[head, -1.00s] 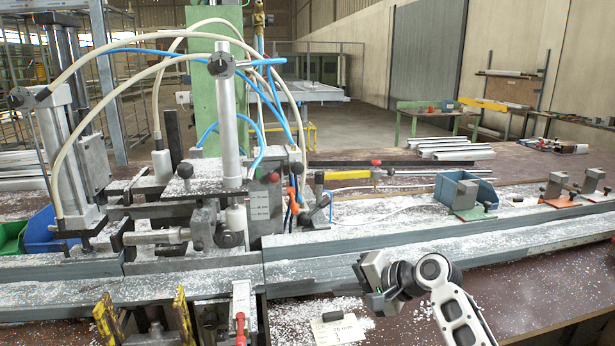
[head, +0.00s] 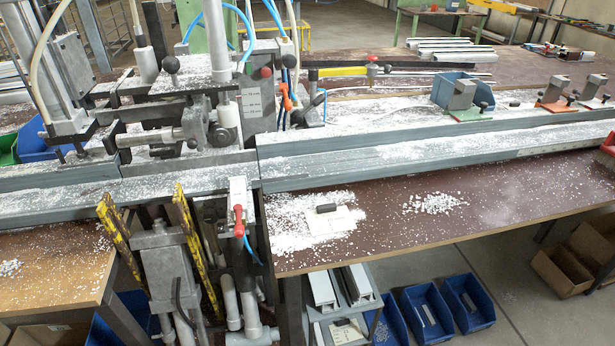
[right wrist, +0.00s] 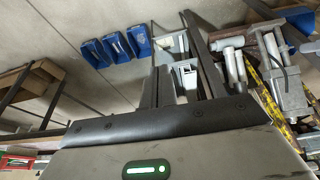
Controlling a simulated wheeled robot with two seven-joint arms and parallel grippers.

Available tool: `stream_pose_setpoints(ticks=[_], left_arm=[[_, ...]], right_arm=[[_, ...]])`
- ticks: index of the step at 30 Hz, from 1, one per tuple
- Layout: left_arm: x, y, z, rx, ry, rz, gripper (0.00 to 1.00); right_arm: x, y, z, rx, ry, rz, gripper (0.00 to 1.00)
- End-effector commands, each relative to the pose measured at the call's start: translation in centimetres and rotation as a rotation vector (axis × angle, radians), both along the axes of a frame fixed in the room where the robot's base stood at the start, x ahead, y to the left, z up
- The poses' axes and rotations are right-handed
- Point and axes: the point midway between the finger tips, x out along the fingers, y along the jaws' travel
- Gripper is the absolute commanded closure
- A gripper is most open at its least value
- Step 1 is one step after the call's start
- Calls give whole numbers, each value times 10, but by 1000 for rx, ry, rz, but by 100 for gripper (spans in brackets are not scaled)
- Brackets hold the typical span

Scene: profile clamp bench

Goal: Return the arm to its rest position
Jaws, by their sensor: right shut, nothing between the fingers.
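My right gripper (right wrist: 158,72) shows in the right wrist view. Its two dark fingers stand close together, shut and empty, above the grey body with a lit green light. They point toward the area under the bench, where white profiles (right wrist: 186,76) show behind them. No contact with anything is visible. In the head view neither arm nor gripper is in the picture. My left gripper is in no view.
The clamp machine (head: 190,130) stands at left on the bench (head: 400,225), with the long grey rail (head: 400,150) running right. White chips and a small block (head: 326,208) lie in front. Blue bins (head: 427,312) stand below on the floor.

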Motion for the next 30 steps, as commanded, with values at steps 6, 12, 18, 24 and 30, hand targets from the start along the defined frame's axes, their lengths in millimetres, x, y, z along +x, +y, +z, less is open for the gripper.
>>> stream_pose_setpoints(ticks=[6,12,18,24,30], left_arm=[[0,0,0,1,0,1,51],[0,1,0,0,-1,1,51],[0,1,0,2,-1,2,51],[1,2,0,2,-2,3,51],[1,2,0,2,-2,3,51]], right_arm=[[8,3,-16,-2,-74,19,100],[26,13,-39,30,-183,31,100],[42,25,-66,72,-326,46,100],[47,39,-92,127,-493,62,100],[48,44,-97,150,-567,66,100]])
